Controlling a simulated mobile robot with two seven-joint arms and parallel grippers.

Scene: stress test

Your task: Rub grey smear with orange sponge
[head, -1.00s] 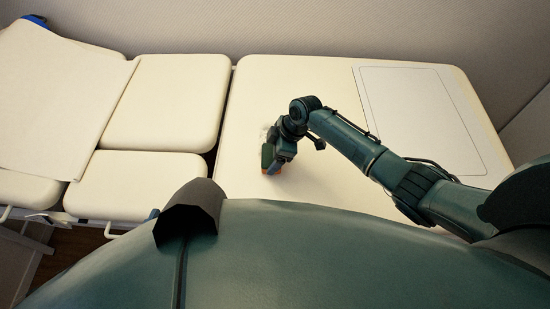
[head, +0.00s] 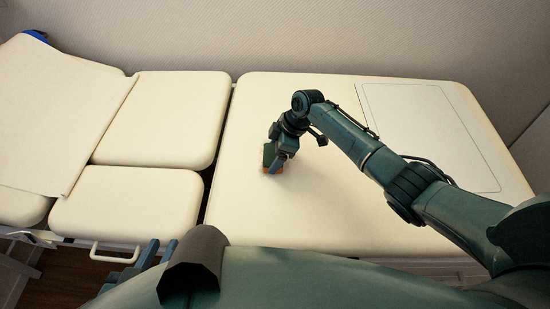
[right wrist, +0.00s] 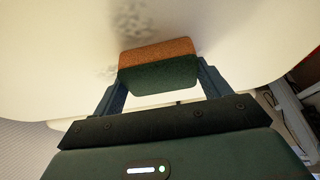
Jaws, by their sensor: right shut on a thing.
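The sponge has an orange layer (right wrist: 158,53) and a dark green layer (right wrist: 160,76); its orange side also shows in the head view (head: 279,169). My right gripper (head: 272,160) is shut on it, with one finger at each end in the right wrist view. The sponge is low over the cream padded top; I cannot tell if it touches. A mottled grey smear (right wrist: 128,18) lies on the cream surface just past the sponge, with a fainter patch to its left. In the head view I cannot make out the smear. My left gripper (head: 160,252) is empty, fingers apart, at the lower left.
The cream padded top (head: 330,210) is mostly clear. A thin white outlined panel (head: 430,125) lies at its right. More cream cushions (head: 165,115) stand to the left across a narrow dark gap. A grey wall (head: 300,35) runs along the back.

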